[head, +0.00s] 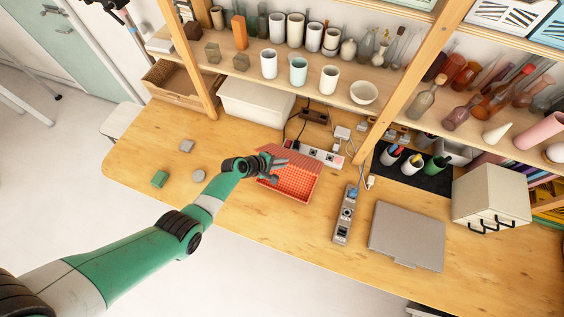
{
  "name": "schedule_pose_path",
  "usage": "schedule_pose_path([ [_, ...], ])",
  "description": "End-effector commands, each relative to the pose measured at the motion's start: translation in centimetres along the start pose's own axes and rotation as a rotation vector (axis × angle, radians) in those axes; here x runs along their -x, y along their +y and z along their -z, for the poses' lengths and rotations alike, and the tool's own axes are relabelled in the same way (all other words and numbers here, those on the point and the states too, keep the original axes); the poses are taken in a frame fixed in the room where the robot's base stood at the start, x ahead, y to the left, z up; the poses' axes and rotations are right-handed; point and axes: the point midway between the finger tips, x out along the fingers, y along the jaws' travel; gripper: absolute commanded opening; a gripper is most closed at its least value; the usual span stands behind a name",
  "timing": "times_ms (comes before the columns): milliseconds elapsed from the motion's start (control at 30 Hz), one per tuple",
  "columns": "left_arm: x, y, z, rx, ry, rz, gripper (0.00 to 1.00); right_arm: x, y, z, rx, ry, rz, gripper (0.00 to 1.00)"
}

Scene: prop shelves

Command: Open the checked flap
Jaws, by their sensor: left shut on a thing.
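A red checked box (296,184) sits on the wooden table near the middle, with its checked inside showing. The checked flap (283,153) shows at the box's back left side, partly hidden by my left gripper. My left gripper (276,168) is at the box's left side and is shut on the flap, though its fingertips are small and hard to make out. My green left arm comes in from the lower left. My right gripper is not in view.
On the table (140,152), a power strip (325,155) lies behind the box and another power strip (345,215) to its right. A grey laptop (407,235) lies further right. A white bin (256,103) stands behind. Small blocks (160,179) lie left.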

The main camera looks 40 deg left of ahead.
Motion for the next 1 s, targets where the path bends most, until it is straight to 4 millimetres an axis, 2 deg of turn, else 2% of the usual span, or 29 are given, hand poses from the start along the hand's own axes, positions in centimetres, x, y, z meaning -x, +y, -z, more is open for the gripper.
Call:
schedule_pose_path([
  [500,0.02,0.12,0.00,-0.001,0.000,-0.003,0.00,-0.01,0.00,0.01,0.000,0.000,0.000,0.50],
  [533,0.02,0.12,0.00,-0.001,0.000,-0.003,0.14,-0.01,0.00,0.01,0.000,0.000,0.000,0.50],
  [700,0.02,0.09,0.00,-0.001,0.000,-0.002,0.42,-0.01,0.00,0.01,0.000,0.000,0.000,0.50],
  [1000,0.15,0.06,-0.01,0.000,0.000,-0.001,0.42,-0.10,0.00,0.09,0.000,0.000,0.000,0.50],
])
